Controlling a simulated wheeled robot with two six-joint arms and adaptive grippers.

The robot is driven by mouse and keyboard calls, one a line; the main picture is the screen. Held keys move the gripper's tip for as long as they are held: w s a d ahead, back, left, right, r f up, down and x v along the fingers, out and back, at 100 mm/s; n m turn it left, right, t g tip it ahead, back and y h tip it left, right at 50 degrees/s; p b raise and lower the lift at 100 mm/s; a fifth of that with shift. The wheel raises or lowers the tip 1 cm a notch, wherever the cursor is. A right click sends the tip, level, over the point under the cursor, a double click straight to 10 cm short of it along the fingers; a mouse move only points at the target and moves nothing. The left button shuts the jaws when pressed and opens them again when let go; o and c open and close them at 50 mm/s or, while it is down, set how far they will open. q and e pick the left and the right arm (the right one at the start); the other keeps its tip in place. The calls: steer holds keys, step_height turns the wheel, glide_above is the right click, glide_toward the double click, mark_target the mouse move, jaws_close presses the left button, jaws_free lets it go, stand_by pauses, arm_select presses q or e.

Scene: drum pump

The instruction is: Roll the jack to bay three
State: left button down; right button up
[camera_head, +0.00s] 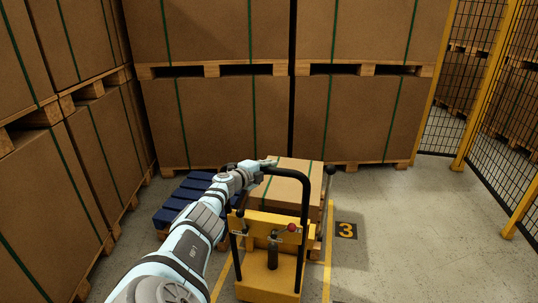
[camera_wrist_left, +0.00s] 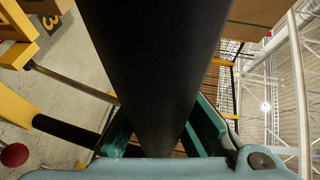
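The yellow jack (camera_head: 270,279) stands in the middle of the head view, with a black looped handle (camera_head: 305,200) and a red-knobbed lever. A strapped carton (camera_head: 291,190) sits in front of it at its far side. The black floor plate with a yellow 3 (camera_head: 346,230) lies right of the jack, beyond a yellow floor line. My left gripper (camera_head: 265,164) is at the top bar of the handle. In the left wrist view, the teal fingers (camera_wrist_left: 160,135) lie on both sides of the black bar and appear closed on it. My right gripper is not in view.
A blue pallet (camera_head: 185,205) lies left of the jack. Large strapped cartons on pallets (camera_head: 215,125) wall off the back and left side (camera_head: 105,145). Yellow-framed mesh fencing (camera_head: 468,130) stands at the right. Open floor (camera_head: 420,230) lies right of the 3 plate.

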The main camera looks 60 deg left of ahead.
arm_select(q)
steer(key=shift+a+r, duration=0.15)
steer(key=shift+r, duration=0.3)
steer(key=c, duration=1.4)
jaws_free()
steer(key=shift+s+d+r, duration=0.15)
steer(key=shift+s+d, duration=0.05)
steer(key=shift+s, duration=0.1)
steer(key=shift+o, duration=0.2)
steer(key=shift+w, duration=0.1)
steer(key=shift+f, duration=0.2)
